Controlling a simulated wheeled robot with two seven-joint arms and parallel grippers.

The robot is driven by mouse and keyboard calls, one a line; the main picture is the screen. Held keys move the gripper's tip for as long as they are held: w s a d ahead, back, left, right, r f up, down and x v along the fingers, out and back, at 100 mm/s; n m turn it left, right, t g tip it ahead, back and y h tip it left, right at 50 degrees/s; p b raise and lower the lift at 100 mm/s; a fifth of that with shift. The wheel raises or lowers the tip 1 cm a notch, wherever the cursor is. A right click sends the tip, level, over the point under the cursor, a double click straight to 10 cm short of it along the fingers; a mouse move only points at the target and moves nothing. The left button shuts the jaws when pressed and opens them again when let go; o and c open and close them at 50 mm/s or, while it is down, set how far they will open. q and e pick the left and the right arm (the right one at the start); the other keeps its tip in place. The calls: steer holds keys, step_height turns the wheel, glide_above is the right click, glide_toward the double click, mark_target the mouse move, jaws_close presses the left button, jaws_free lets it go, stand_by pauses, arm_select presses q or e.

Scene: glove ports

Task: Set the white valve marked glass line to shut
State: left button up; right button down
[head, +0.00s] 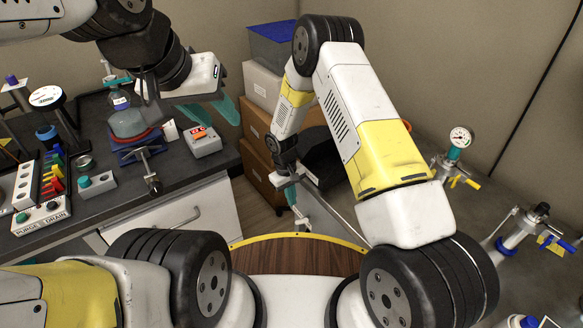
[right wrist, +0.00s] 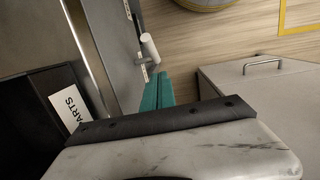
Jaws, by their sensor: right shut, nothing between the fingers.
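I cannot make out a white valve marked glass line in either view; no such label is readable. My left gripper (head: 213,116) hangs over the left bench, above a small grey box with an orange display. Its teal fingers are apart and empty. My right gripper (head: 295,204) is low in the gap between the benches, and its teal fingers are shut with nothing between them. They also show in the right wrist view (right wrist: 158,93), beside a white cylindrical piece (right wrist: 149,48) on a grey panel; I cannot tell what that piece is or whether they touch it.
The left bench carries a purge and drain box (head: 41,217), coloured levers (head: 54,172) and a bottle (head: 126,118). Stacked boxes (head: 262,85) stand behind. At right are a gauge (head: 460,137) and a blue-handled fitting (head: 520,228). A black bin labelled parts (right wrist: 30,130) is near my right wrist.

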mark_target(299, 221)
steer(key=f, duration=0.1)
steer(key=s+d+f, duration=0.1)
steer(key=d+f, duration=0.1)
steer(key=shift+s+f, duration=0.2)
steer(key=shift+s, duration=0.05)
steer(key=shift+s+d+f, duration=0.35)
steer(key=shift+s+d, duration=0.05)
steer(key=shift+w, duration=0.1)
